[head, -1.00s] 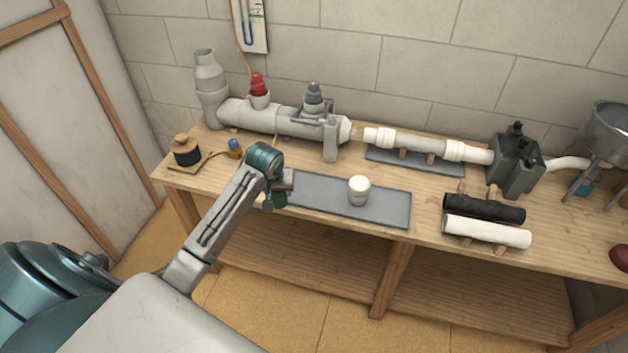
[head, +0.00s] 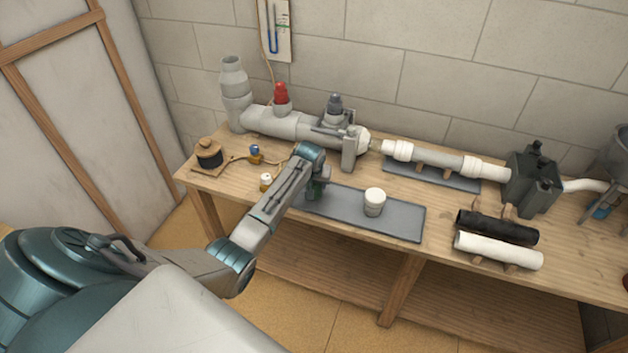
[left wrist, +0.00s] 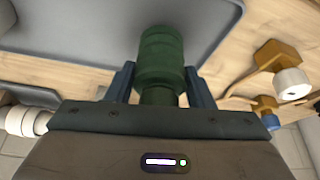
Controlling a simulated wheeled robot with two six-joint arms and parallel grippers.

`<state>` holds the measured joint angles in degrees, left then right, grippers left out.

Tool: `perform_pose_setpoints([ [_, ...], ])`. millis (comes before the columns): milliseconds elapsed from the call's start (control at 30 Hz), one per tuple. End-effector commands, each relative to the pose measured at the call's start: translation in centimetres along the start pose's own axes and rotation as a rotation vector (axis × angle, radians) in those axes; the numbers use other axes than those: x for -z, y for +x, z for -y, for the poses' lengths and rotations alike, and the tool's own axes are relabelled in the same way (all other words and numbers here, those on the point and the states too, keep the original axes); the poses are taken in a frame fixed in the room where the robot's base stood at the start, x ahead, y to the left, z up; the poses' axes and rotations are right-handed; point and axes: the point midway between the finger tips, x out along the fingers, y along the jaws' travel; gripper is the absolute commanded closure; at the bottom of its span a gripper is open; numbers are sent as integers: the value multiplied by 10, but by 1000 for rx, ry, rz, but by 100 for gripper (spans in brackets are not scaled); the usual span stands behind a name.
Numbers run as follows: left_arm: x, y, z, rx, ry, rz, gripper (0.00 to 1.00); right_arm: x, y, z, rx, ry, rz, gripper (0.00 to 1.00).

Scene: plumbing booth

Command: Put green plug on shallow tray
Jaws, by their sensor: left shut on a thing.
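The green plug (left wrist: 160,62) is held between the two fingers of my left gripper (left wrist: 160,85) in the left wrist view. In the head view the left gripper (head: 316,190) is over the left end of the grey shallow tray (head: 400,222), with a bit of the green plug (head: 313,189) showing below it. The tray's surface also shows behind the plug in the left wrist view (left wrist: 85,25). I cannot tell whether the plug touches the tray. My right gripper is not in view.
The grey pipe (head: 285,125) with a red plug (head: 281,95) runs behind.

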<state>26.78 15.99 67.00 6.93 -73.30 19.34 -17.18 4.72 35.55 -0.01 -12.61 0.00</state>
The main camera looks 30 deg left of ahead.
Motion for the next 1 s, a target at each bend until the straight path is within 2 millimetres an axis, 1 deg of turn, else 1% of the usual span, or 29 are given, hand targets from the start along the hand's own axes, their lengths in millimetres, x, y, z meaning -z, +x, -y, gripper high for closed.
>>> perform_pose_setpoints([
  [367, -1, 4, 0, -1, 0, -3, 90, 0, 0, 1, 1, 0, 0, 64],
  [400, -2, 5, 0, 0, 0, -1, 48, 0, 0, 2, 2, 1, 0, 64],
  [500, -2, 4, 0, -1, 0, -1, 30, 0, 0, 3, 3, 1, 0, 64],
  [800, -1, 3, 0, -1, 0, -2, 30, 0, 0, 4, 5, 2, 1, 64],
  [900, 0, -2, 0, 0, 0, -2, 30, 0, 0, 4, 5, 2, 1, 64],
  [1000, 0, -14, 0, 0, 0, -5, 30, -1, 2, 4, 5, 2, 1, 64],
])
